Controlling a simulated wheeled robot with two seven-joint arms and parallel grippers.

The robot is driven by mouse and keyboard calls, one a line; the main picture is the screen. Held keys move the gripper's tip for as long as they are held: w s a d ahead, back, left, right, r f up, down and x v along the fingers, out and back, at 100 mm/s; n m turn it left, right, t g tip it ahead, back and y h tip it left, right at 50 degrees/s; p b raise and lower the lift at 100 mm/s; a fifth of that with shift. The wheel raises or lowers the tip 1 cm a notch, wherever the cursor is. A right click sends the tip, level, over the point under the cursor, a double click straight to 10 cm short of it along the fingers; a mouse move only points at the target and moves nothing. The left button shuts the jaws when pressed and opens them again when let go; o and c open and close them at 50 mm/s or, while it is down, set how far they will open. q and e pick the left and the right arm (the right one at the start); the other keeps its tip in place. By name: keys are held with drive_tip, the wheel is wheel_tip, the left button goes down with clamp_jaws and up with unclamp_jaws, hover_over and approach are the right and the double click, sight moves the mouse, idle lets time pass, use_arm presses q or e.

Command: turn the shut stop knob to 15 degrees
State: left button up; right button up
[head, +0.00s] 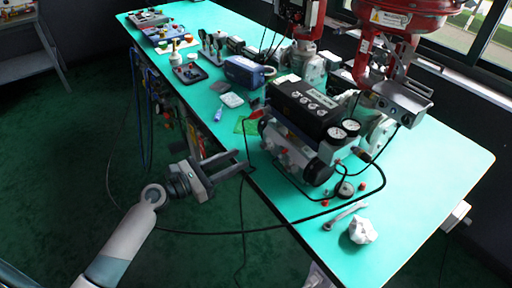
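The valve positioner (290,150) is a grey and black unit at the table's near edge. Its black top panel (303,104) carries a row of small knobs and white labels. The labels are too small to read, so I cannot tell which knob is the shut stop or its angle. Two round gauges (343,129) sit at its right end. My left gripper (243,161) is open and empty, left of the positioner and apart from it, just off the table's near edge. My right gripper is not in view.
The green table (430,190) holds a blue box (244,72), small tools and trays toward the far left. Red actuators (385,45) stand behind the positioner. A crumpled white lump (362,231) and a wrench (344,215) lie at front right. A black cable loops below my gripper.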

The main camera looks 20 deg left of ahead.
sight(262, 147)
use_arm(q)
drive_tip(key=p+x, duration=0.1)
drive_tip(key=x, duration=0.7)
clamp_jaws()
